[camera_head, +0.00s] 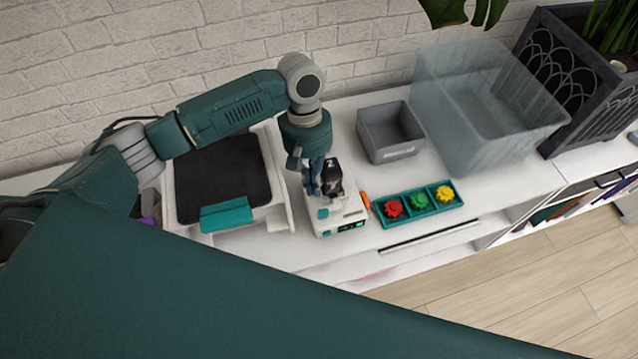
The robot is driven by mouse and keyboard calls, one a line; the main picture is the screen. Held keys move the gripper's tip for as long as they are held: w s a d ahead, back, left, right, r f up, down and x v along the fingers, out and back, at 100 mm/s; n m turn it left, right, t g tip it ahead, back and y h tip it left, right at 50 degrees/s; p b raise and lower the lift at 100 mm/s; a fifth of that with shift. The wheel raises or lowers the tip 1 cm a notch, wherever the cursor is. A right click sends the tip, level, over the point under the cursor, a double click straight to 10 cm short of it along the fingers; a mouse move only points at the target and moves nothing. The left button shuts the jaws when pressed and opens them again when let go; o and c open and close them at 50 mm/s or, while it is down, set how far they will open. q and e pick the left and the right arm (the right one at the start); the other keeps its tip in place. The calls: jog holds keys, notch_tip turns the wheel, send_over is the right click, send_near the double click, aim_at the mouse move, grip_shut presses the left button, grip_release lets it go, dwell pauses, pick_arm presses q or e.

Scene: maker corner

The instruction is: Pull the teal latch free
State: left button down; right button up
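A wide teal piece (227,215) sits on the front edge of a white machine with a dark top. A smaller white machine (340,216) with a green display stands to its right, with small teal parts on its front. I cannot tell for sure which teal part is the latch. My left gripper (325,182) points down at the top of the smaller machine, beside a black part there. Its fingers are small and overlap the machine, so their opening and any contact are unclear. My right gripper is out of view.
A teal tray (419,215) with red, green and yellow gears lies right of the small machine. A grey bin (390,132), a clear tub (485,105) and a dark planter (575,80) stand behind and right. A large teal part of mine blocks the lower left.

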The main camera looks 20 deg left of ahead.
pick_arm(q)
jog(key=w+r+b, duration=0.1)
jog(key=w+a+r, duration=0.1)
jog(key=r, duration=0.1)
jog(key=shift+w+b, duration=0.3)
jog(key=shift+b, duration=0.1)
notch_tip(320, 180, up, 7)
jog(key=shift+a+f+b, duration=0.2)
jog(key=shift+a+b, duration=0.15)
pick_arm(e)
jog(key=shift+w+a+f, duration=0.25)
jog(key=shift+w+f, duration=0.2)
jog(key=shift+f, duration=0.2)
pick_arm(q)
jog(key=shift+w+f, duration=0.1)
